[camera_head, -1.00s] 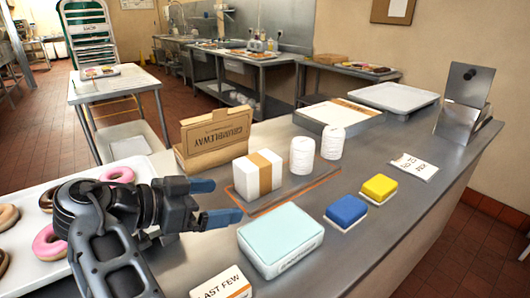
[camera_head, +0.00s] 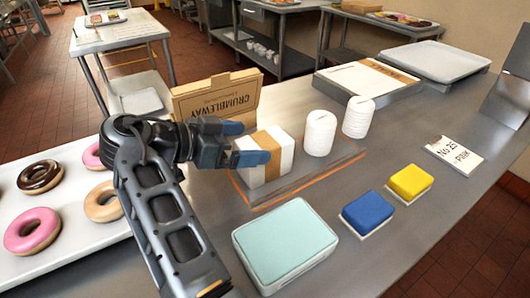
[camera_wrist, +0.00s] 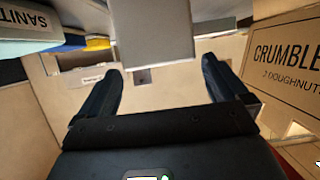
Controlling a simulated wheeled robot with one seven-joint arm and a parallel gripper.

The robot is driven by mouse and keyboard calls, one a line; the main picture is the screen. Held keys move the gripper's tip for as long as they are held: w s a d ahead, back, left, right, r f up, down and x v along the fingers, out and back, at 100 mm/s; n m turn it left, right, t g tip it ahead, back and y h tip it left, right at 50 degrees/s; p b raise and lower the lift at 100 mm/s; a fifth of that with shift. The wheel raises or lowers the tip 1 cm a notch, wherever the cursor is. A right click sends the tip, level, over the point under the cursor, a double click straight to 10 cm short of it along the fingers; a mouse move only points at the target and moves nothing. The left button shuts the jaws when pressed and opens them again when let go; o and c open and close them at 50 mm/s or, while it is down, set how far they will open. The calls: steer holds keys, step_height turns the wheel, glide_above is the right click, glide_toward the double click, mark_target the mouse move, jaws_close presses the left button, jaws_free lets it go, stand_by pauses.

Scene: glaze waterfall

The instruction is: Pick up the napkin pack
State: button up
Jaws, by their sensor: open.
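The napkin pack (camera_head: 283,160) is a white block with a brown paper band. It stands on a grey mat with an orange edge (camera_head: 300,184) on the steel counter. My gripper (camera_head: 248,143) is open at the pack's left end, with its blue-tipped fingers pointing toward it. The nearer fingertip overlaps the pack in the head view and hides part of it; I cannot tell whether it touches. In the wrist view, a plain pale face of the pack (camera_wrist: 155,30) lies ahead, between and beyond the two spread fingers (camera_wrist: 160,66).
A cardboard doughnut box (camera_head: 215,97) stands close behind my gripper. Two white stacks (camera_head: 320,133) stand right of the pack. A teal box (camera_head: 285,245), a blue sponge (camera_head: 367,212) and a yellow sponge (camera_head: 410,182) lie in front. A doughnut tray (camera_head: 75,255) is at left.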

mark_target(261, 141)
steer(key=p+x, duration=0.2)
steer(key=x, duration=0.2)
steer(key=shift+w, duration=0.15)
steer(key=shift+w+d+f, duration=0.3)
steer(key=shift+d+f, duration=0.15)
steer(key=shift+c, duration=0.4)
steer(key=c, duration=1)
steer(key=shift+r, duration=0.1)
